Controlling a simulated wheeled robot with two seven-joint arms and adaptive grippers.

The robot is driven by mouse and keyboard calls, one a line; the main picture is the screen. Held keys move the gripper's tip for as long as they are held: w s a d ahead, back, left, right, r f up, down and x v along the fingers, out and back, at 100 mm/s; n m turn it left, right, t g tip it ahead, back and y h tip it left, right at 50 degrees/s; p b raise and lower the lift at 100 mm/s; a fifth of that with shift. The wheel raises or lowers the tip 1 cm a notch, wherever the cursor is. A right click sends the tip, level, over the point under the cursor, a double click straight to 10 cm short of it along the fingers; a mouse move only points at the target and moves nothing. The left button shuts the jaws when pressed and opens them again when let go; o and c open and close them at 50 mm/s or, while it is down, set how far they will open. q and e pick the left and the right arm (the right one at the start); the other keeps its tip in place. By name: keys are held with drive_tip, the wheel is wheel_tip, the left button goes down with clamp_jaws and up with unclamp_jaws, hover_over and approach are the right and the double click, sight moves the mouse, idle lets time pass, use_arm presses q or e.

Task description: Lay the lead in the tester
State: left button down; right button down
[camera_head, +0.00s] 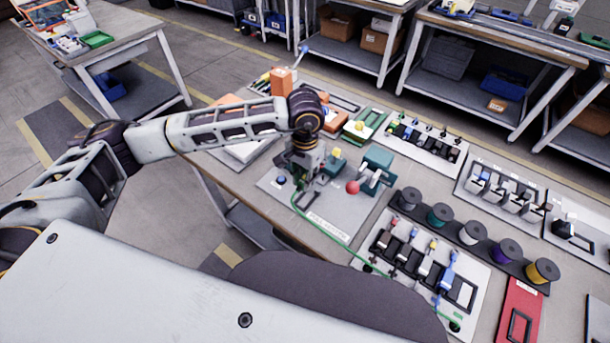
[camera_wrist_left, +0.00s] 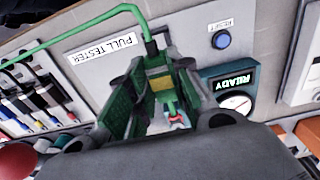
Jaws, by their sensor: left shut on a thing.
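The pull tester (camera_head: 318,212) is a grey plate with a printed label, a blue reset button and a teal press with a red ball knob (camera_head: 352,187). In the left wrist view its plate (camera_wrist_left: 180,45) carries a gauge (camera_wrist_left: 235,103) reading READY. My left gripper (camera_head: 302,180) is low over the plate, shut on the green lead (camera_head: 335,247). In the left wrist view the lead (camera_wrist_left: 85,35) bends down between the fingers (camera_wrist_left: 160,95), with a small reddish end beyond. Whether the lead touches the tester's jaws is hidden. My right gripper is out of view.
The lead's other end reaches a board with coloured levers (camera_head: 415,255) at the lower right. Several wire spools (camera_head: 471,232) stand right of the tester. More fixture boards (camera_head: 425,140) fill the bench behind. A red tray (camera_head: 518,315) lies at the right.

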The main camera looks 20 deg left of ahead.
use_arm(q)
drive_tip(key=shift+f+b, duration=0.35)
drive_tip(key=shift+f, duration=1.65)
drive_tip(key=shift+f+b, duration=0.25)
drive_tip(key=shift+b, duration=0.1)
drive_tip(key=shift+f+b, duration=0.55)
drive_tip(key=shift+b, duration=0.15)
drive_tip(key=shift+f+b, duration=0.35)
drive_tip(key=shift+b, duration=0.1)
drive_tip(key=shift+f, duration=0.15)
drive_tip(key=shift+f+b, duration=0.25)
drive_tip(key=shift+b, duration=0.3)
drive_tip(key=shift+f, duration=0.1)
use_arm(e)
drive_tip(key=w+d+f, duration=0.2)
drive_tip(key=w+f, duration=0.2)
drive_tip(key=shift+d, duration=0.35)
use_arm(q)
drive_tip(key=shift+f+b, duration=0.1)
drive_tip(key=shift+b, duration=0.2)
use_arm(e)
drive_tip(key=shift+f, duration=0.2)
use_arm(q)
drive_tip(key=shift+f+b, duration=0.4)
drive_tip(key=shift+b, duration=0.2)
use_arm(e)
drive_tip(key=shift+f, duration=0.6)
